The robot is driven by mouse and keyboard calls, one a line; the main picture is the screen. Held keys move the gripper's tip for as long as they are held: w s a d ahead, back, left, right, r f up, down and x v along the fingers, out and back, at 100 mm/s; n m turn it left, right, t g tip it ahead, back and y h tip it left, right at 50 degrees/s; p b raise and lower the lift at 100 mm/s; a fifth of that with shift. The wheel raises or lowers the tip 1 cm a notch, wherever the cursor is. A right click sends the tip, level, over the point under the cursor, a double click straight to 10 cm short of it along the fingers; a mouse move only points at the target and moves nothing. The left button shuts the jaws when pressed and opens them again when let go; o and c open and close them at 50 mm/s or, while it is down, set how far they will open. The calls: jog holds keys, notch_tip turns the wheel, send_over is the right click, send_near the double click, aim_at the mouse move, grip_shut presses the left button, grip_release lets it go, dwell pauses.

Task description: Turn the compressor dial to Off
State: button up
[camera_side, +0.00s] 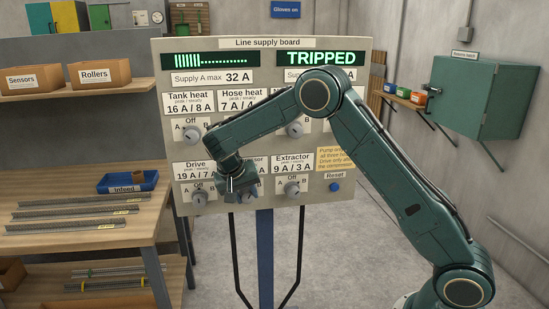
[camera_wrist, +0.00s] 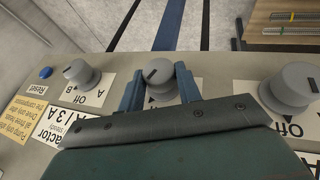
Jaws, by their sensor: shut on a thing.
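The compressor dial (camera_wrist: 159,72) is a grey knob with a dark mark on its face, in the middle of the wrist view. My gripper (camera_wrist: 160,88) has its two blue fingers on either side of this knob, closed on it. The mark looks slanted; I cannot tell which label it points to, as my gripper covers most of the dial's label. In the side view my gripper (camera_side: 240,194) is at the lower row of the line supply board (camera_side: 362,80), between the drive dial (camera_side: 199,197) and the extractor dial (camera_side: 292,189). It hides the compressor dial there.
In the wrist view the extractor dial (camera_wrist: 80,73) and drive dial (camera_wrist: 289,87) flank my gripper closely. The blue reset button (camera_side: 334,187) is at the lower right. The board display (camera_side: 320,58) reads TRIPPED. A workbench (camera_side: 40,240) stands left; a green cabinet (camera_side: 478,98) hangs right.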

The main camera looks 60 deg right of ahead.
jog(key=shift+w+a+f+n+g+h, duration=0.1)
jog(key=shift+n+g+h, duration=0.1)
jog(key=shift+g+h, duration=0.35)
jog(key=shift+w+a+f+n+g+h, duration=0.1)
jog(key=shift+n+g+h, duration=0.1)
jog(key=shift+g+h, duration=0.3)
jog(key=shift+r+h, duration=0.1)
jog(key=shift+h, duration=0.15)
jog(key=o, duration=1)
jog(key=shift+s+d+r+m+t+y, duration=0.1)
jog(key=shift+s+d+m+t+y, duration=0.1)
jog(key=shift+t+y, duration=0.45)
jog(key=shift+s+d+r+m+t+y, duration=0.1)
jog(key=shift+m+t+y, duration=0.1)
jog(key=shift+t+y, duration=0.4)
